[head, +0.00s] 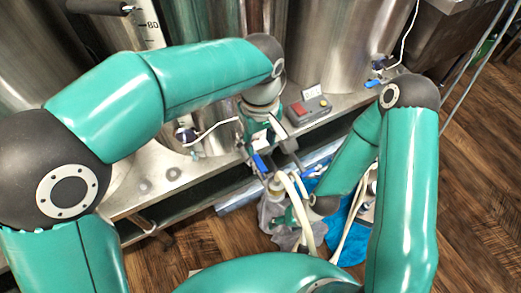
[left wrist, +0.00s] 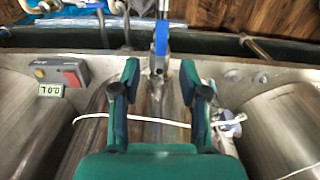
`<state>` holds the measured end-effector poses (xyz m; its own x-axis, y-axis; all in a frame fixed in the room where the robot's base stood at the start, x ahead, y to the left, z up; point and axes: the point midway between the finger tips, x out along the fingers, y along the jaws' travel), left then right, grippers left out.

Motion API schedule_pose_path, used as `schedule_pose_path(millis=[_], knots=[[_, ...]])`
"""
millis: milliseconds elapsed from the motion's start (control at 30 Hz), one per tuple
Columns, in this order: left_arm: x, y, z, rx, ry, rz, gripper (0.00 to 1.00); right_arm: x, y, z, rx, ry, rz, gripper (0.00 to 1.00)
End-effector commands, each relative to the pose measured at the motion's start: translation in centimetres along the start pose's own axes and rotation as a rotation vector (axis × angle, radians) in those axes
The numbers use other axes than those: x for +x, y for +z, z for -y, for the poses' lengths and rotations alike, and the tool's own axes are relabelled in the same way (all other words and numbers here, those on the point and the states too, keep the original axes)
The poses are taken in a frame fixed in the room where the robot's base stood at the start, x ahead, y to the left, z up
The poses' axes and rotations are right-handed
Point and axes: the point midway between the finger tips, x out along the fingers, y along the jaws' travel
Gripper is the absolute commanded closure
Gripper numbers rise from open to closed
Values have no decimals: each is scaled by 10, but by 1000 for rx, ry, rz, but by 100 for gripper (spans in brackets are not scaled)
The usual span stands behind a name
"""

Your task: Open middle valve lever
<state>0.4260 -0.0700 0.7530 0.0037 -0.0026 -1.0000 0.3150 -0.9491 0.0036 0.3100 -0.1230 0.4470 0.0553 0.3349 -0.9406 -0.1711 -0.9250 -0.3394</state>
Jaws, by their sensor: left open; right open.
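The middle valve has a blue lever (head: 259,163) at the front edge of the metal bench. In the left wrist view the blue lever (left wrist: 161,38) points away from the steel valve body, just beyond and between my fingertips. My left gripper (head: 268,149) is above the valve. In the left wrist view my left gripper (left wrist: 159,78) is open, its two teal fingers on either side of the valve line, with no visible contact on the lever. My right gripper (head: 288,217) is low, beside pale hoses and partly hidden by them; its fingers are hard to make out.
A grey control box (head: 308,110) with a red button sits on the bench. A white cable (left wrist: 150,120) crosses under my left fingers. Steel tanks stand behind; pale hoses (head: 305,210) hang in front.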

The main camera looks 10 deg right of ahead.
Motion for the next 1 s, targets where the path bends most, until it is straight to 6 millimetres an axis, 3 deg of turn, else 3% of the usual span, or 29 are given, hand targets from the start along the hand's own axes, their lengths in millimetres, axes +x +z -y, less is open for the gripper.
schedule_pose_path(millis=[100,300,1000], knots=[[-21,-1,-1,0,3,-2,56,0,0,0,0,0,0,33],[-40,-1,-1,-1,2,-1,56,0,0,0,0,0,0,33],[-41,-1,0,0,0,0,56,1,0,0,0,0,0,33]])
